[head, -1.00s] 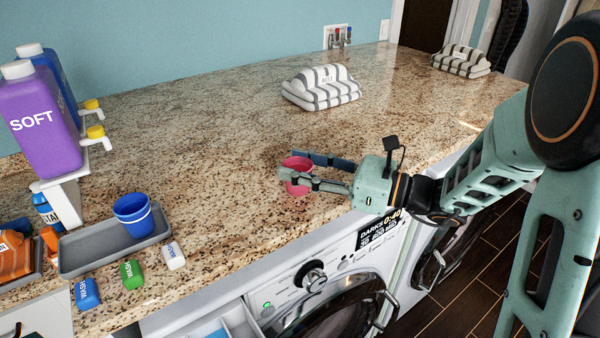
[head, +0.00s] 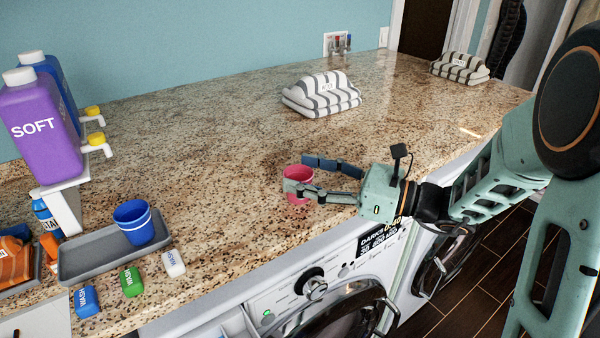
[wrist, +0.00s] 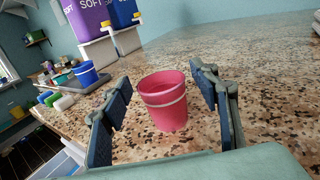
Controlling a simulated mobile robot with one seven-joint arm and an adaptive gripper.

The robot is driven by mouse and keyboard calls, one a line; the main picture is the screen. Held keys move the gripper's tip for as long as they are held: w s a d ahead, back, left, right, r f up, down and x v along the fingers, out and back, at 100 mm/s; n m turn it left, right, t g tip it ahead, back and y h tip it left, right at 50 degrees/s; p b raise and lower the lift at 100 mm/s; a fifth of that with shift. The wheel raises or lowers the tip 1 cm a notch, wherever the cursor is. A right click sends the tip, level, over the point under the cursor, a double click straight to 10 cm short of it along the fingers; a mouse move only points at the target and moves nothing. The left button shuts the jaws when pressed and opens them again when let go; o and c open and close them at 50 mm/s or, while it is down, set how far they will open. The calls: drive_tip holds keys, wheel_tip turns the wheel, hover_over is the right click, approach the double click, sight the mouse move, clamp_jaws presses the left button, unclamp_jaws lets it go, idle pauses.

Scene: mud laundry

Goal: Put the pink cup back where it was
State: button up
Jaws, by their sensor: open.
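The pink cup (head: 297,183) stands upright on the granite counter near its front edge. It also shows in the wrist view (wrist: 166,103), with a pale band around it. My gripper (head: 303,174) is open, with its fingers reaching on either side of the cup. In the wrist view the cup sits between the two spread fingers (wrist: 160,95), with a gap visible on both sides. A blue cup (head: 133,222) stands on a grey tray (head: 84,260) at the left.
Blue, green and white wash packs (head: 132,282) lie along the front edge by the tray. Purple and blue dispenser bottles (head: 42,130) stand behind it on a white stand. Folded striped towels (head: 321,95) lie at the back. The counter between tray and gripper is clear.

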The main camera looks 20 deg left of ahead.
drive_tip(key=s+d, duration=0.1)
drive_tip(key=d, duration=0.9)
drive_tip(key=shift+s+d+b, duration=0.3)
drive_tip(key=shift+d+b, duration=0.05)
drive_tip(key=shift+b, duration=0.1)
